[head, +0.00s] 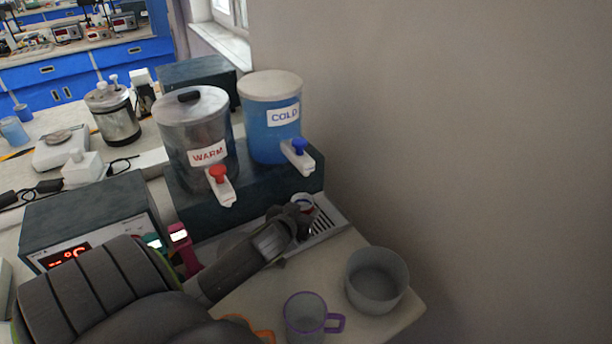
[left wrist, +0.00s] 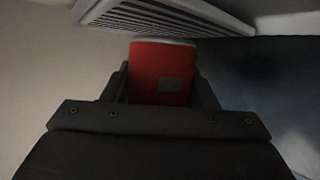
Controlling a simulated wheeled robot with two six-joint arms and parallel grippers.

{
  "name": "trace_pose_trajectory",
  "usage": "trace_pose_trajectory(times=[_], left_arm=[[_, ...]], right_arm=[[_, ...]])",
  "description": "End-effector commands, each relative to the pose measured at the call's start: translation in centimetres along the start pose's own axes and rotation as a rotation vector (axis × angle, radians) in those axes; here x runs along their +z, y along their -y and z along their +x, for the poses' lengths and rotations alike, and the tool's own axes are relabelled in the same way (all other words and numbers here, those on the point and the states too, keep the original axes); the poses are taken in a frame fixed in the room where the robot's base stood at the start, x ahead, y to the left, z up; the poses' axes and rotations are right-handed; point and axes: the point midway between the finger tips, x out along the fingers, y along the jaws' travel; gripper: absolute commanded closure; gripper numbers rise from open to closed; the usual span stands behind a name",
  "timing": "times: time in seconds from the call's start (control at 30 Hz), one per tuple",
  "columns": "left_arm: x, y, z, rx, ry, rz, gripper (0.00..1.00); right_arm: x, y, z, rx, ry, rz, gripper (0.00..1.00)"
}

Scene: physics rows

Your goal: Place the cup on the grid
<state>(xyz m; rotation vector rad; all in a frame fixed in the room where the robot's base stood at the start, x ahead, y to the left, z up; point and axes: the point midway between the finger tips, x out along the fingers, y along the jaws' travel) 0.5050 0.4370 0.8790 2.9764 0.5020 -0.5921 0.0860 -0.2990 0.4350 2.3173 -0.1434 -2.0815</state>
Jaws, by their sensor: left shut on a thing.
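My left gripper (head: 292,222) reaches in over the drip grid (head: 327,222) below the dispensers and is shut on a small cup (head: 304,201). Only part of the cup's pale rim shows past the fingers in the head view. In the left wrist view the cup (left wrist: 160,72) is a red body with a pale edge between the fingers (left wrist: 160,92). The slatted grid (left wrist: 185,17) lies just beyond it there. I cannot tell whether the cup touches the grid. My right gripper is not in view.
The WARM dispenser (head: 196,135) and blue COLD dispenser (head: 272,118) stand behind, taps facing forward. A purple-handled cup (head: 304,318), an orange handle (head: 262,335) and a grey bowl (head: 376,281) are in front. A temperature-display box (head: 92,215) is at left; a wall bounds the right.

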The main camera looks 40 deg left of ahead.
Motion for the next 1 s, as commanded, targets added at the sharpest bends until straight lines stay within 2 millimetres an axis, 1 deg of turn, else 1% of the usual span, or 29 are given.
trace_pose_trajectory(times=[0.03,0.17,0.2,0.3,0.57,0.67,0.7,0.83,1.0], left_arm=[[-0.6,0.0,0.8,-0.001,-0.002,0.0,0.7],[-1.1,0.0,2.5,0.0,0.0,-0.001,0.7],[-0.4,0.0,2.5,-0.002,0.004,-0.002,0.7],[0.1,0.0,2.6,0.0,0.001,0.0,0.7],[0.2,0.0,2.7,0.001,0.0,0.0,0.7],[0.6,0.0,2.8,0.0,0.001,0.0,0.7],[0.5,0.0,2.8,0.0,0.001,0.0,0.43],[0.5,0.0,2.8,0.0,0.001,0.0,0.26],[0.4,0.0,2.7,0.0,0.001,0.0,0.26]], right_arm=[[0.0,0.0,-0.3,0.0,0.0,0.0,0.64],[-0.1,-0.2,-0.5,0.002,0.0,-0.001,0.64],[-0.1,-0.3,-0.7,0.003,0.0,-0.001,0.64],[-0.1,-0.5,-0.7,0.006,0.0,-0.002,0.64],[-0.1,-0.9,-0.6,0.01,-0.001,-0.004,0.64],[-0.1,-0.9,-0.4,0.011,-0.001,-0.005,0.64],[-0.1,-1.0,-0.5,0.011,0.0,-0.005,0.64],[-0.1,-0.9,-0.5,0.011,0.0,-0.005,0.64],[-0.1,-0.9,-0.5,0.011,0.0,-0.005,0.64]])
